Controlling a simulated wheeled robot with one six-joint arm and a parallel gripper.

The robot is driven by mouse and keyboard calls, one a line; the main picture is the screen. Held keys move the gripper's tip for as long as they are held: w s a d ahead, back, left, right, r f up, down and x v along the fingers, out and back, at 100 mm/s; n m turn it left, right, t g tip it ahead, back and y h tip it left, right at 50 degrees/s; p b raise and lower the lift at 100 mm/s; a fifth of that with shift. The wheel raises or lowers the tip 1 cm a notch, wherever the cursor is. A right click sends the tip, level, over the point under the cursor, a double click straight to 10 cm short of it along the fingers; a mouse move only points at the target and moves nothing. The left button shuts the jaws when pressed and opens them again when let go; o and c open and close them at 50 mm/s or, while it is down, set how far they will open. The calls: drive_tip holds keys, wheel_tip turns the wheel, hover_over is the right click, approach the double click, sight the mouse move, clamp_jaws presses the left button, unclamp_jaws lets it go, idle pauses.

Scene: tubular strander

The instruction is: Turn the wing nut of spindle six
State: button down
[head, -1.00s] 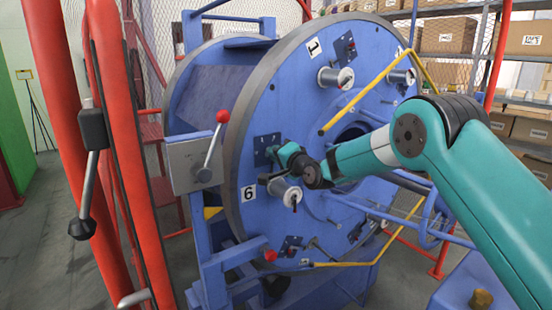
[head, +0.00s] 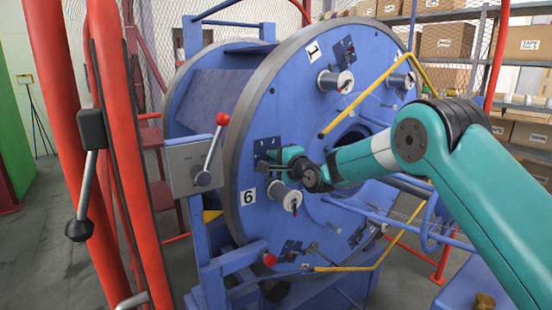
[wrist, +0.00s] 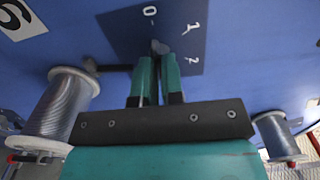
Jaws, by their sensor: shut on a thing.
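The "6" label (head: 248,197) marks spindle six on the face of the big blue disc (head: 330,225); it also shows in the wrist view (wrist: 20,18). Beside it is a dark scale plate (head: 266,145), with marks 0, 1 and 2 in the wrist view (wrist: 187,50). The small grey wing nut (wrist: 159,47) sits on this plate, mostly hidden by my fingertips. My gripper (wrist: 157,62) is shut on it, the two green fingers close together and pointing at the plate. In the head view my gripper (head: 268,161) covers the nut.
The spindle six bobbin (head: 289,196) sticks out just below my gripper. A grey box with a red-knobbed lever (head: 214,150) stands left of the disc. Yellow bars (head: 375,93) cross its face. Red posts (head: 120,150) stand at left.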

drive_tip(key=c, duration=1.2)
unclamp_jaws()
drive_tip(key=shift+c, duration=0.2)
drive_tip(key=b+v, duration=0.5)
drive_tip(key=v, duration=1.2)
drive_tip(key=shift+s, duration=0.2)
drive_tip(key=shift+d, duration=0.15)
